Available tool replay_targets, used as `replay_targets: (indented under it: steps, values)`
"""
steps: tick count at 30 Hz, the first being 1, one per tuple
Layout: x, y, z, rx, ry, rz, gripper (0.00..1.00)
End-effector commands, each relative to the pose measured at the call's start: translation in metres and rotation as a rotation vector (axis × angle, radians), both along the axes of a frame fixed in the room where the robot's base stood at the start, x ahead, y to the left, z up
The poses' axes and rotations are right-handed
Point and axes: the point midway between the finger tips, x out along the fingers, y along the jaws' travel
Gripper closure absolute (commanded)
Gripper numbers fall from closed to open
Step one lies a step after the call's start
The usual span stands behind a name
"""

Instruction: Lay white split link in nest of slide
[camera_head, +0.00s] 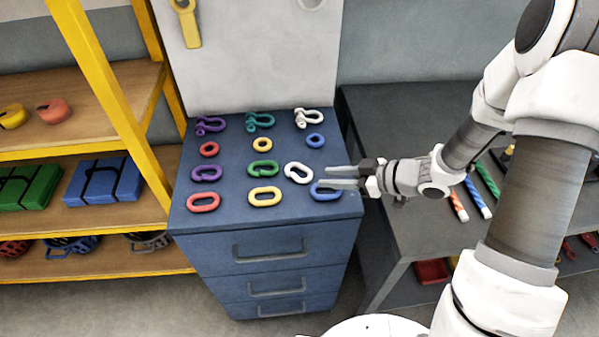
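The white split link (298,173) lies flat on top of the blue drawer cabinet (231,229), in the row with a purple split link (207,174) and a green one (263,169). My gripper (328,176) points left just right of the white link, above the cabinet's right edge. Its two fingers are apart with nothing between them, and they partly cover a blue oval link (325,191). The cabinet's drawers, the top one with a handle (269,254), look closed. I cannot make out a nest in a slide.
Shackles stand along the cabinet's back, including a white one (307,118). Several rings and oval links, such as the yellow one (264,196), lie around the white link. A grey table (400,118) is right; a yellow-framed shelf (100,85) is left.

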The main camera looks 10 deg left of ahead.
Motion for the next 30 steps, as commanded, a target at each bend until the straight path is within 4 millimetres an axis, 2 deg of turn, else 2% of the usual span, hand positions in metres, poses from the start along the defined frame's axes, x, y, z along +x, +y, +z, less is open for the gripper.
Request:
replay_targets:
  steps: [3,12,21,30]
  values:
    - [0.006,0.019,-0.012,0.000,0.001,0.003,0.65]
    - [0.014,0.038,-0.023,0.000,-0.001,0.000,0.65]
    - [0.028,0.070,-0.045,0.000,0.000,0.001,0.65]
    - [0.030,0.074,-0.047,0.000,-0.001,-0.003,0.65]
